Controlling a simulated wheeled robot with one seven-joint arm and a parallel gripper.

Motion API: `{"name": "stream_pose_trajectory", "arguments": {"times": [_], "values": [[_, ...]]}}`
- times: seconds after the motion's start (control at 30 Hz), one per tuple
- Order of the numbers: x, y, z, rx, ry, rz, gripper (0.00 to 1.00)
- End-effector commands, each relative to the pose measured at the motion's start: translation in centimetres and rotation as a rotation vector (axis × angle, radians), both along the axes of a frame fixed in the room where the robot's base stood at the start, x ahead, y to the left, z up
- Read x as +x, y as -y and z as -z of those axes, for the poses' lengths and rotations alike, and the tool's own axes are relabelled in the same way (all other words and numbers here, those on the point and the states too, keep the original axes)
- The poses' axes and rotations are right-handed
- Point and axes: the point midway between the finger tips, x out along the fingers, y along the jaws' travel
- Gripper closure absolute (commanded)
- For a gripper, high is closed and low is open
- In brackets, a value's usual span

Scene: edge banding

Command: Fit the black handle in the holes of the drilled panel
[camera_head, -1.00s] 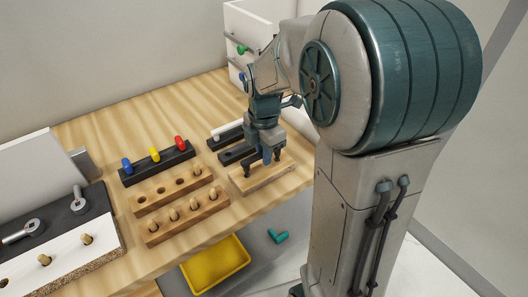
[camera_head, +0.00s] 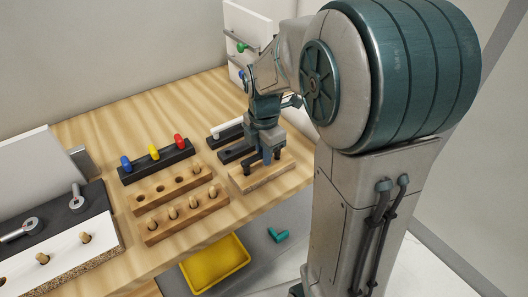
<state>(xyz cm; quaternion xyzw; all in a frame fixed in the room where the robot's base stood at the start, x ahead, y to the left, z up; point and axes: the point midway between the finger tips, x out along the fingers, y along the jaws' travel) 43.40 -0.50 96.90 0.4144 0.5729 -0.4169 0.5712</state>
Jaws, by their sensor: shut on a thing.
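The drilled panel (camera_head: 262,182) is a small light wooden board lying flat near the right front of the bench. My gripper (camera_head: 266,157) points down over it and is shut on the black handle (camera_head: 247,168). The handle's two dark legs show on either side of the gripper, pointing down at the panel. The leg tips are at or very close to the panel's top. I cannot tell whether they are in the holes, as the holes are hidden.
Dark blocks (camera_head: 231,156) lie just behind the panel. To the left are a black rack (camera_head: 156,163) with coloured pegs and wooden blocks (camera_head: 183,218) with holes and dowels. A yellow bin (camera_head: 216,264) and a teal piece (camera_head: 279,236) are below the bench's front edge.

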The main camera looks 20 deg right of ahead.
Motion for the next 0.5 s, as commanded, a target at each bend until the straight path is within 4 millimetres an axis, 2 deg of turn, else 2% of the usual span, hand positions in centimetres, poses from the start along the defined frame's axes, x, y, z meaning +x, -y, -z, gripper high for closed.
{"name": "stream_pose_trajectory", "arguments": {"times": [0.5], "values": [[0.0,0.01,0.69,0.0,0.0,0.0,1.0]]}}
